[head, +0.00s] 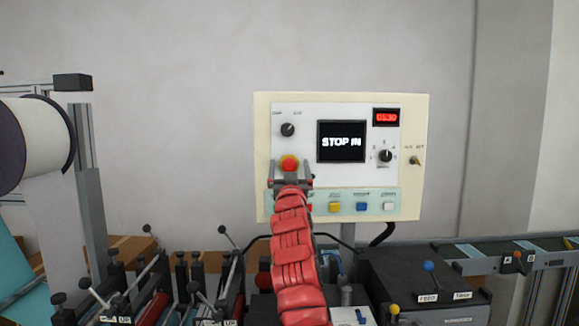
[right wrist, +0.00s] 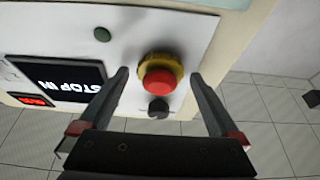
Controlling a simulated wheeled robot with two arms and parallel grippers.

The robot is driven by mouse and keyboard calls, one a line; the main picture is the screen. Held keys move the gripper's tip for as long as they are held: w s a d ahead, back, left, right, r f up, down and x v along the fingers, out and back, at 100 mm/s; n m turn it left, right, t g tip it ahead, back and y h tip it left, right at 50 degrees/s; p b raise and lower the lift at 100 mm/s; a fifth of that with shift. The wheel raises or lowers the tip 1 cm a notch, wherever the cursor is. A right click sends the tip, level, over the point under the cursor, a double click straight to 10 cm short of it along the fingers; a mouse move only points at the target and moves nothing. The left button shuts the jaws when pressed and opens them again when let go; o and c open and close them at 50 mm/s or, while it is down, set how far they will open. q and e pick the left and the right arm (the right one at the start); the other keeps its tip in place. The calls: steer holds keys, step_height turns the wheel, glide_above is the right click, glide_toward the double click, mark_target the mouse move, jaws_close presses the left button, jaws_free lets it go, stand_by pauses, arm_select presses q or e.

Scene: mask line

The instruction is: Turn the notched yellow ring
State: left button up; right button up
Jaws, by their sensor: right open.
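The yellow ring (head: 289,158) sits around a red push button (head: 289,165) on the control panel. In the right wrist view the ring (right wrist: 172,62) shows a notched rim behind the red button (right wrist: 158,84). My right gripper (head: 290,174) is open in front of the button. In the right wrist view the fingers of my right gripper (right wrist: 159,76) stand apart, one each side of the button and ring, with gaps showing. Whether a fingertip touches the ring cannot be told. My left gripper is not in view.
The cream control panel (head: 262,104) carries a screen (head: 341,142) reading "STOP IN", a red number display (head: 386,117), knobs and a row of coloured buttons. Below are rollers and levers at left, a dark box (head: 405,275) and a conveyor (head: 475,255) at right.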

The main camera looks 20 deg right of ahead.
steer(key=c, duration=1.4)
steer(key=shift+o, duration=0.2)
steer(key=shift+f+m+h+b, duration=0.15)
steer(key=shift+m+h+b, duration=0.25)
steer(key=shift+m+b, duration=0.3)
steer(key=shift+a+m+g+h+b, duration=0.1)
steer(key=shift+m+g+h+b, duration=0.2)
steer(key=shift+m+b, duration=0.4)
steer(key=m+h, duration=0.1)
steer(key=m+p, duration=0.1)
steer(key=m, duration=0.1)
steer(key=shift+r+m+g+h, duration=0.3)
steer(key=shift+g+h, duration=0.1)
steer(key=shift+m+g+h+p, duration=0.45)
steer(key=shift+m+g+p, duration=0.15)
steer(key=shift+m, duration=0.9)
steer(key=shift+m+g+h+p, duration=0.5)
steer(key=shift+m+p, duration=0.1)
steer(key=shift+m, duration=0.9)
steer(key=shift+f, duration=0.1)
